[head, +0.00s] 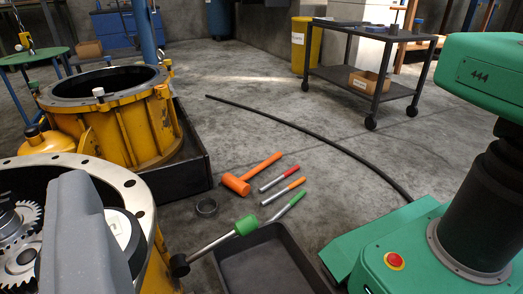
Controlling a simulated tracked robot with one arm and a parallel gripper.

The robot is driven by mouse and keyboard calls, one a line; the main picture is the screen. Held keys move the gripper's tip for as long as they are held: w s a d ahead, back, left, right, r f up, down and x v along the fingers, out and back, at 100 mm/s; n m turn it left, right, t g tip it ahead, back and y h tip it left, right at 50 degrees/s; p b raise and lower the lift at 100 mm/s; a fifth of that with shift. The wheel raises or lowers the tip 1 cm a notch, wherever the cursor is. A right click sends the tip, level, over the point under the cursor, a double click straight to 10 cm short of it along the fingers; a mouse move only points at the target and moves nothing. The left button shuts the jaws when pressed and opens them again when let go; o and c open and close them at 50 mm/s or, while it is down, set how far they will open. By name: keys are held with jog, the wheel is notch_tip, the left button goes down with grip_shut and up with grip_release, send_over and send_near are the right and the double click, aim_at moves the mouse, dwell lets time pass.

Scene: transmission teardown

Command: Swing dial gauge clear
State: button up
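A white round face with a dark rim (122,229), which looks like the dial gauge, is at the lower left over the near yellow housing (140,196). A large grey block (72,240), apparently part of my gripper, stands in front of it and hides its left side. I cannot tell whether they touch. The fingertips are not clearly visible. A silver bar (212,245) with a green grip (246,225) and a black end slants up to the right beside the housing. I cannot tell whether it joins the gauge. Steel gears (20,245) show inside the housing at far left.
A second yellow housing (120,125) stands in a dark tray (192,172) behind. An orange mallet (238,182), several coloured-handled tools, a dark ring (206,207) and an empty dark tray (285,282) lie on the floor.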

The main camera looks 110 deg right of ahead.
jog(key=shift+s+d+r+p, duration=0.15)
jog(key=shift+s+p, duration=0.1)
jog(key=shift+s, duration=1)
jog(key=shift+s+d+r+p, duration=0.1)
jog(key=shift+s+p, duration=0.1)
jog(key=shift+s, duration=1.05)
